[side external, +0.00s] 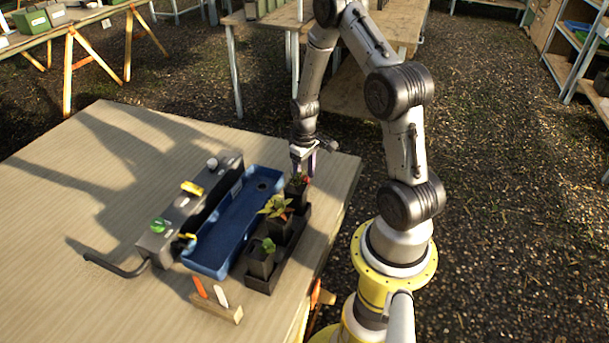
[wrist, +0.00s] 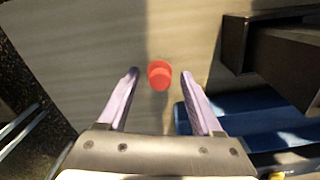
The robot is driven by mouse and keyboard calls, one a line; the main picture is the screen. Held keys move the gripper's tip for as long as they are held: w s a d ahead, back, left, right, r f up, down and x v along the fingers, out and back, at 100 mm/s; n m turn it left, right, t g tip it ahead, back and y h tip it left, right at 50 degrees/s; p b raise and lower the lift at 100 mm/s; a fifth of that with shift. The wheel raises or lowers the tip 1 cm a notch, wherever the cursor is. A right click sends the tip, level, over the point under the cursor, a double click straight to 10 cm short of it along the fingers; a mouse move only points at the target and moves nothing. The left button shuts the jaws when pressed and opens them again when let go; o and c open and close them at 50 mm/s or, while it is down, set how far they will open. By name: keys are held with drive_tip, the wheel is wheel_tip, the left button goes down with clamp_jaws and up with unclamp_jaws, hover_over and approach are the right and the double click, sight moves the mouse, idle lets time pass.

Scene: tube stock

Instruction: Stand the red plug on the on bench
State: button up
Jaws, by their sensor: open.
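The red plug (wrist: 160,74) is a small round red piece, seen from above in the wrist view against the pale bench top (wrist: 100,40). My gripper (side external: 304,172) is open, and its two pale purple fingers point down near the far end of the dark pot tray. In the wrist view the plug shows between the two fingertips, with a gap on each side. I cannot tell how far the tips are above it. In the side view I cannot pick the plug out clearly behind the plants and fingers.
A blue tray (side external: 220,245) lies beside the dark tray of potted plants (side external: 262,284). A grey block with coloured knobs (side external: 170,228) stands left of it. A small wooden holder with labels (side external: 222,312) is at the front. The bench's left side is clear.

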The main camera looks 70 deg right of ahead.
wheel_tip(320, 180, up, 14)
idle(0.6)
drive_tip(key=shift+f, duration=0.1)
drive_tip(key=w+a+r+n+t+h, duration=0.1)
drive_tip(key=a+r+n+t, duration=0.3)
drive_tip(key=a+r, duration=1.1)
drive_tip(key=s+a, duration=0.4)
drive_tip(key=s, duration=0.2)
drive_tip(key=s+a+m+t+y, duration=0.1)
drive_tip(key=s+a, duration=0.3)
drive_tip(key=s, duration=0.3)
drive_tip(key=shift+r+t, duration=0.3)
drive_tip(key=shift+r, duration=0.15)
